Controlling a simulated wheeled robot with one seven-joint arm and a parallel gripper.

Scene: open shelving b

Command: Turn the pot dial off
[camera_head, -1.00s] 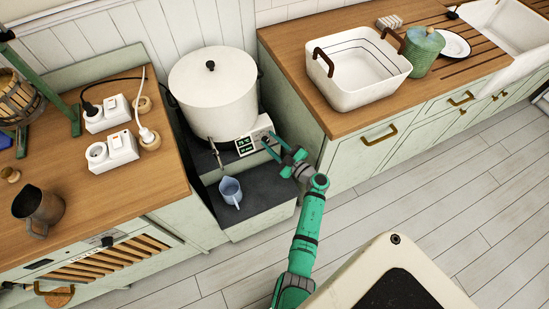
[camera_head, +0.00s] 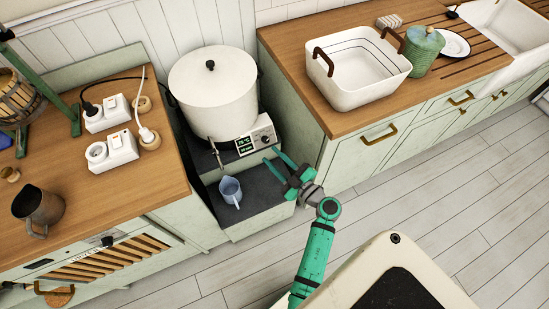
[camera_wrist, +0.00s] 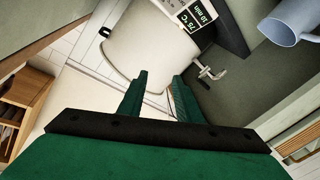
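The white pot (camera_head: 213,95) stands on the dark upper step, with a lid and black knob on top. Its white control panel (camera_head: 256,143) has two lit green displays and a round dial (camera_head: 265,138) on the right. In the wrist view the pot (camera_wrist: 145,45) and displays (camera_wrist: 198,14) show, reading 75 °C and 10 min. I cannot make out the dial there. My gripper (camera_head: 269,156) is open and empty, just in front of and below the panel, apart from it. Its spread fingers (camera_wrist: 159,76) also show in the wrist view. The dial's exact setting is too small to read.
A metal tap (camera_head: 215,152) sticks out from the pot's front. A blue-grey jug (camera_head: 230,191) stands on the lower step beneath it. Wooden counters flank the pot; the right one holds a white basin (camera_head: 358,72). The floor in front is clear.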

